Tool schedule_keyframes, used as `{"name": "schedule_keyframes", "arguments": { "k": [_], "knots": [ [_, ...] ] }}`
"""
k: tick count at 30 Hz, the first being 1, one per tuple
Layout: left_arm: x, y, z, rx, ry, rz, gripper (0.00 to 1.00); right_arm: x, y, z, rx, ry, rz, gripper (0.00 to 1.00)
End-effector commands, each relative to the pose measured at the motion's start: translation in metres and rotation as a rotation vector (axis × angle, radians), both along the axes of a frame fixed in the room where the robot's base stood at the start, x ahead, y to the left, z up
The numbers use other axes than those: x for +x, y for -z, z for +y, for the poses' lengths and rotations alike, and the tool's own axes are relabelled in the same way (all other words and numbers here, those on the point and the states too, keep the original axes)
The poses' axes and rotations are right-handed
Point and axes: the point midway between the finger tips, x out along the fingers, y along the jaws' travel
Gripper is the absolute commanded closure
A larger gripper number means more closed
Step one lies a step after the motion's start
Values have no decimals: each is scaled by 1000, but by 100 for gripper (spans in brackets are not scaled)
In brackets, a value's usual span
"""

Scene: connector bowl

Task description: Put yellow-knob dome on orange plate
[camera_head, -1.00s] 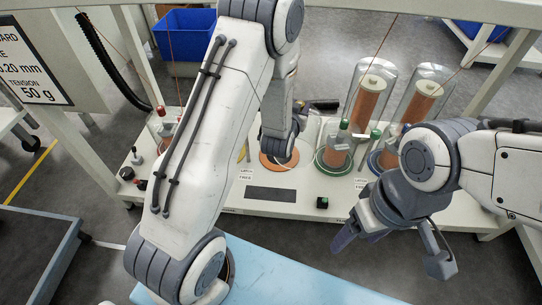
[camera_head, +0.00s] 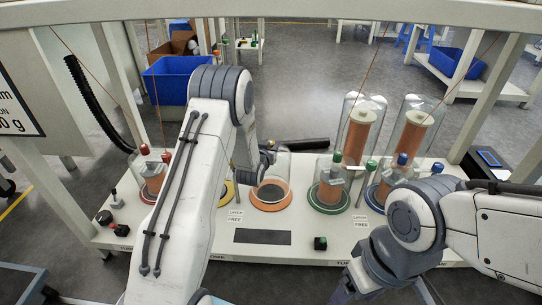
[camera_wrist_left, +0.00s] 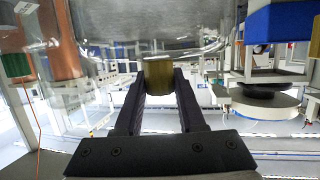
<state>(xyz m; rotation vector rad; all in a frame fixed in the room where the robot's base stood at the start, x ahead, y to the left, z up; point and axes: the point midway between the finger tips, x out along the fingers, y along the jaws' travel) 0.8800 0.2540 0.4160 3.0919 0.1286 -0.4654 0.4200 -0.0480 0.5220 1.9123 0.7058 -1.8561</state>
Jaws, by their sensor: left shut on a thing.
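My left gripper (camera_wrist_left: 160,88) is shut on the yellow knob (camera_wrist_left: 158,76), seen in the left wrist view with the clear glass dome (camera_wrist_left: 150,22) beyond it. In the head view my left arm and wrist cover the knob and the fingertips. The orange plate (camera_head: 271,206) is on the white bench with a dark centre, just right of my left arm. Clear glass shows close to the plate; I cannot tell whether the dome touches it. My right gripper (camera_head: 386,297) is at the bottom edge, fingers spread and partly cut off, with nothing seen between them.
A yellow plate (camera_head: 227,196) is partly behind my left arm. Right of the orange plate stand a green-based dome (camera_head: 328,198), a blue-based dome (camera_head: 381,192) and tall glass covers over copper coils (camera_head: 357,135). A red-knobbed dome (camera_head: 152,172) stands left.

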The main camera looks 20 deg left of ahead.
Motion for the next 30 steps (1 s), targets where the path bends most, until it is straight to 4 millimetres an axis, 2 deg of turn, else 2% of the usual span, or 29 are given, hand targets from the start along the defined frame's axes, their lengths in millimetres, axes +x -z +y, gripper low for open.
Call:
{"name": "schedule_keyframes", "arguments": {
  "k": [1,4,17,18,19,20,30],
  "knots": [
    [0,14,0,0,0,0,100,0,11,0,0,0,0,26],
    [0,29,-1,0,0,0,100,0,22,0,0,0,0,26],
    [0,34,-1,0,0,-2,100,0,24,0,0,0,0,26],
    [0,33,-1,0,0,1,46,0,23,0,0,0,0,26],
    [0,33,-1,0,0,1,34,0,22,0,0,0,0,26],
    [0,33,-1,0,0,1,31,0,23,0,0,0,0,26],
    [0,29,-1,0,0,1,31,0,20,0,0,0,0,26]
  ]
}}
